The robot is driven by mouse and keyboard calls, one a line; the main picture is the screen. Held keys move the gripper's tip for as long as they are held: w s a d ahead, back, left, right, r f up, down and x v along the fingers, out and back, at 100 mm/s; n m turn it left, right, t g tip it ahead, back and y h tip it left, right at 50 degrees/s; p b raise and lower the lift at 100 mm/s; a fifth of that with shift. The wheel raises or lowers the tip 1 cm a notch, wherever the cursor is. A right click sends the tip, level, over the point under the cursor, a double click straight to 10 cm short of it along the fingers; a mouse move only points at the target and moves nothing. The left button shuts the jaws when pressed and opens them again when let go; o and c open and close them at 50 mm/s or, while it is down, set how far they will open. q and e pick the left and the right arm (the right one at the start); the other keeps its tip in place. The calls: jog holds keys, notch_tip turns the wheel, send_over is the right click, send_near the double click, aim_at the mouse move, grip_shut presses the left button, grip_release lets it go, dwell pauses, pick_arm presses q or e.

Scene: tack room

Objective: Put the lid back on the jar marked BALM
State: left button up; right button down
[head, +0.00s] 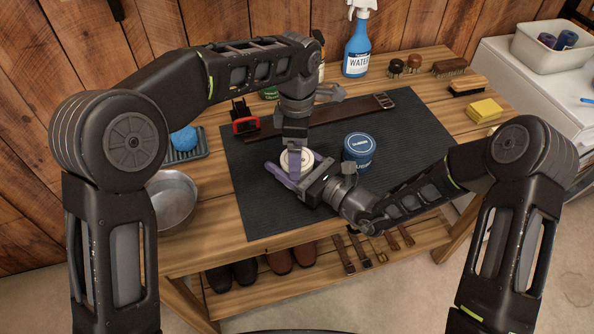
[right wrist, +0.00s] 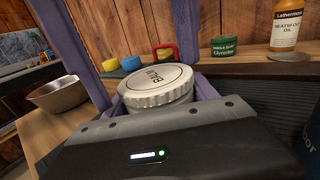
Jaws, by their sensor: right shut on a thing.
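A white jar with a ribbed white lid (right wrist: 158,84) stands on the dark mat; the lid's top reads BALM in the right wrist view. The lid (head: 297,160) sits over the jar's mouth and looks slightly tilted in that view; whether it is fully seated I cannot tell. The jar body (right wrist: 172,109) shows only as a strip below the lid. My right gripper (head: 293,179) is shut on the jar from the front right, purple fingers either side. My left gripper (head: 295,166) points down over the lid, its fingers apart and seemingly clear of the rim.
A blue jar (head: 357,150) stands close right of my right gripper. A leather strap (head: 325,118) lies along the mat's back. A metal bowl (head: 172,200) is at left, a red-handled item (head: 245,124) behind, a spray bottle (head: 357,45) farther back. The mat's right side (head: 410,125) is mostly clear.

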pick_arm(q)
jog(key=shift+f, duration=0.15)
jog(key=shift+c, duration=0.4)
jog(key=c, duration=1.4)
jog(key=m, duration=0.2)
jog(key=shift+m, duration=0.4)
jog(key=m, duration=0.4)
jog(key=shift+m, duration=0.4)
jog(key=m, duration=0.8)
jog(key=shift+m, duration=0.3)
